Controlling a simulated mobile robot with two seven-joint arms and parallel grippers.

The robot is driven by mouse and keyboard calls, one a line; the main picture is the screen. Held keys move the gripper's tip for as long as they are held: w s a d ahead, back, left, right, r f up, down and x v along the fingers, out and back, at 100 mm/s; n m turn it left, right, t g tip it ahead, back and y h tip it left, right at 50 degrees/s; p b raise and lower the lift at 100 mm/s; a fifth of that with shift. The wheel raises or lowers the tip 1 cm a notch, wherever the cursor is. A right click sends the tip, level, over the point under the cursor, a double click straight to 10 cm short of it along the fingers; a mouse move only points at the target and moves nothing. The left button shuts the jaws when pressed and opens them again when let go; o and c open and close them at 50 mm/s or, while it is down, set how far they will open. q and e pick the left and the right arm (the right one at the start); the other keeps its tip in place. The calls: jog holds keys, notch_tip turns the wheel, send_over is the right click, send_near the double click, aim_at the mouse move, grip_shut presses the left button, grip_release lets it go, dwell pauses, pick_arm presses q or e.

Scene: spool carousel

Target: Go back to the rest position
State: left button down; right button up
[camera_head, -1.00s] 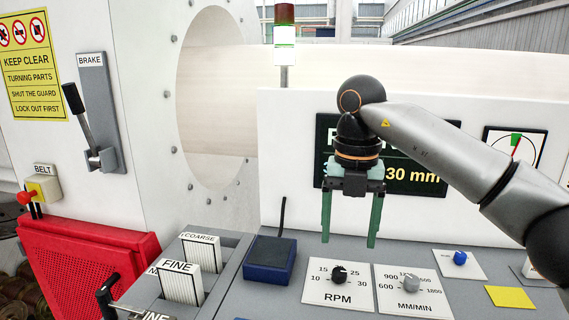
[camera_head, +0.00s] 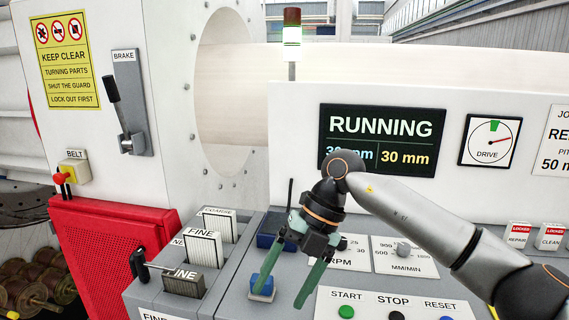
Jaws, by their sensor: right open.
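My right gripper (camera_head: 285,287) is in the head view, over the grey control panel (camera_head: 240,285). Its two green fingers point down and are spread apart with nothing between them. It hangs in front of the RPM plate (camera_head: 352,262) and partly hides it. A blue block-like piece (camera_head: 262,285) shows beside the left finger; whether they touch I cannot tell. My left gripper is not in view.
The screen (camera_head: 385,125) reads RUNNING, and my right arm covers its lower edge. START (camera_head: 346,311), STOP (camera_head: 396,314) and RESET buttons line the front. The brake lever (camera_head: 116,105), red guard (camera_head: 105,250) and FINE cards (camera_head: 203,248) stand left.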

jog(key=s+a+f+m+g+y, duration=0.1)
jog(key=s+a+m+y, duration=0.15)
jog(key=a+y, duration=0.4)
jog(key=s+a+m+y, duration=0.1)
jog(key=s+a+y, duration=0.35)
jog(key=y, duration=0.35)
jog(key=w+d+f+m+t+h+b, duration=0.1)
jog(key=w+d+f+m+t+h, duration=0.2)
jog(key=d+f+m+t+h, duration=0.55)
jog(key=w+d+f+m+t+h+b, duration=0.1)
jog(key=w+d+f+m+t, duration=0.35)
jog(key=f+m+t, duration=0.9)
jog(key=s+d+f+m+g+h, duration=0.4)
jog(key=s+d+f, duration=0.3)
jog(key=s, duration=0.3)
jog(key=s+d+f+m+g+h, duration=0.4)
jog(key=s+d+f, duration=0.4)
jog(key=s+f, duration=0.2)
jog(key=shift+s+f+m+g, duration=0.2)
jog(key=shift+s+m+g, duration=0.15)
jog(key=shift+m+g, duration=0.15)
jog(key=shift+c, duration=0.2)
